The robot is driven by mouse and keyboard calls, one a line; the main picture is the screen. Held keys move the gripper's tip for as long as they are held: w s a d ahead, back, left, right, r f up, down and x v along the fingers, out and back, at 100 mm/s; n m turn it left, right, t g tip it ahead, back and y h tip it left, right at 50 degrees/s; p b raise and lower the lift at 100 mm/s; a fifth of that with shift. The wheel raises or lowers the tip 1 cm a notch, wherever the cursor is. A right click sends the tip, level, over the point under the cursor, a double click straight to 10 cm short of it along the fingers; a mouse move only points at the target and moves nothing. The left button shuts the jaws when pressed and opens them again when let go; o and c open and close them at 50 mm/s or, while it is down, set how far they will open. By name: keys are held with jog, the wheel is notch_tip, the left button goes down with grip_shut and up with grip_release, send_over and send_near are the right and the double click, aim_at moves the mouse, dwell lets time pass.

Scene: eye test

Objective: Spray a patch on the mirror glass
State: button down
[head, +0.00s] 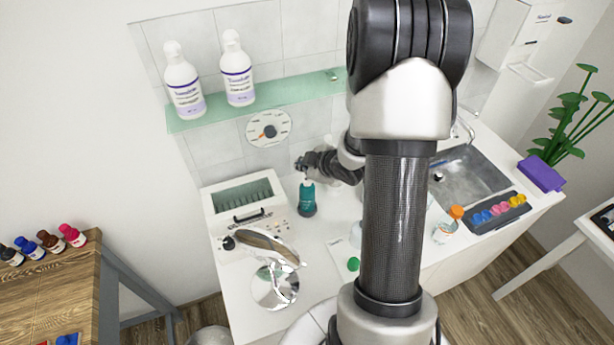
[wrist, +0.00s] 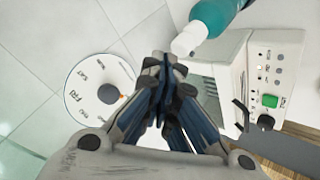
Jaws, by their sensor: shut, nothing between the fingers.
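A tilted oval mirror (head: 265,243) on a round chrome base (head: 275,287) stands at the front left of the white counter. A teal bottle with a white top (head: 307,200) stands behind and to the right of it; it also shows at the top of the wrist view (wrist: 217,15). My gripper (head: 303,163) is above the bottle in the head view. In the wrist view my gripper (wrist: 165,68) is shut and empty, with the bottle's white top beside the fingertips. I cannot tell whether they touch. The mirror is not visible in the wrist view.
A white device (head: 240,203) stands left of the bottle. A round dial (head: 268,128) is on the tiled wall, below a glass shelf (head: 290,91) with two white bottles. An orange-capped bottle (head: 447,226), colored tray (head: 497,212) and sink (head: 468,170) are right of my arm.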

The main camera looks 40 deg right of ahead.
jog(key=shift+f+b, duration=0.6)
jog(key=shift+f, duration=0.05)
dwell(0.3)
jog(key=shift+r, duration=0.1)
jog(key=shift+r+p, duration=1)
jog(key=shift+r, duration=0.05)
notch_tip(320, 180, up, 6)
jog(key=p, duration=0.5)
dwell(0.4)
